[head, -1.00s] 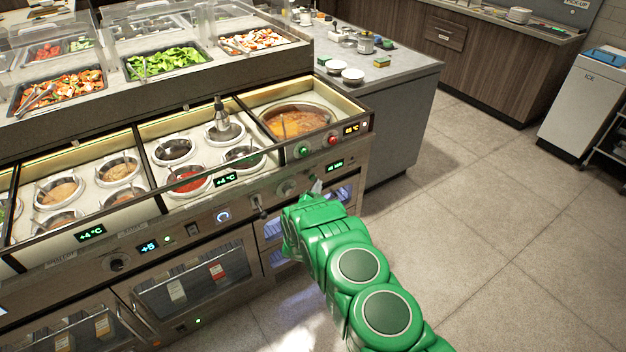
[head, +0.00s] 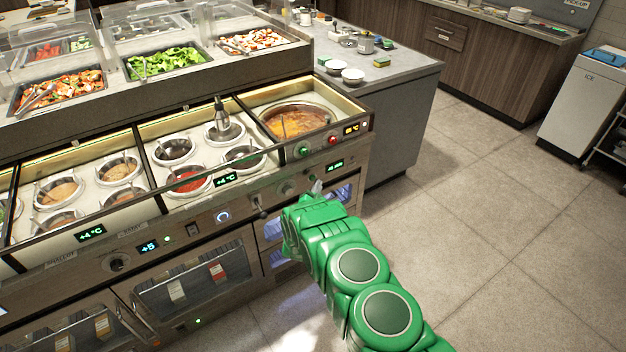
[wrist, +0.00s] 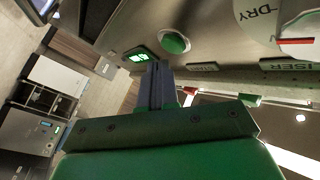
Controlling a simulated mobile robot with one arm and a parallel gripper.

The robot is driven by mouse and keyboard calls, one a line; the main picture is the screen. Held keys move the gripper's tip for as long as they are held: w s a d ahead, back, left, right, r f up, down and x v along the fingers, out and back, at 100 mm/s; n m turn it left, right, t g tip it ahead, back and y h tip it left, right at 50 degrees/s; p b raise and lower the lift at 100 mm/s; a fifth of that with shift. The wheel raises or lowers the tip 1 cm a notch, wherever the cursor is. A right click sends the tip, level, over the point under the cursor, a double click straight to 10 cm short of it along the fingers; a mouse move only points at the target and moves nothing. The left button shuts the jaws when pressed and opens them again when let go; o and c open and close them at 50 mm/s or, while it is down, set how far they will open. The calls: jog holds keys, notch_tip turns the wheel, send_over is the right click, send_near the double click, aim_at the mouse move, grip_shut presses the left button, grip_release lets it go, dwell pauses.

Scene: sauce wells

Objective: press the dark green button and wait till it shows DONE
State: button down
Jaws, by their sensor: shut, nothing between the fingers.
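A round green button (wrist: 174,42) sits on the steel panel in the wrist view, beside a small lit green display (wrist: 138,57). In the head view the button (head: 312,180) is a small green spot on the counter front, below and left of the display (head: 335,166). The display's text is too small to read. My gripper (head: 316,187) is shut and empty, pointing at this panel. In the wrist view its fingertips (wrist: 157,66) are close to the button, just below it in the picture. I cannot tell whether they touch.
Another green button (head: 303,150) and a red button (head: 332,140) sit on the ledge above, under the soup pot (head: 297,121). A knob (head: 286,188) is left of my gripper. A dial (wrist: 290,22) shows in the wrist view. Free floor (head: 470,240) lies to the right.

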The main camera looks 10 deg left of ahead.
jog(key=shift+a, duration=0.1)
dwell(0.6)
jog(key=shift+w+a, duration=0.15)
jog(key=shift+w, duration=0.15)
jog(key=shift+w+a, duration=0.3)
jog(key=shift+a, duration=0.05)
dwell(1.0)
dwell(0.3)
jog(key=shift+s+d, duration=0.6)
jog(key=shift+s+d, duration=1.8)
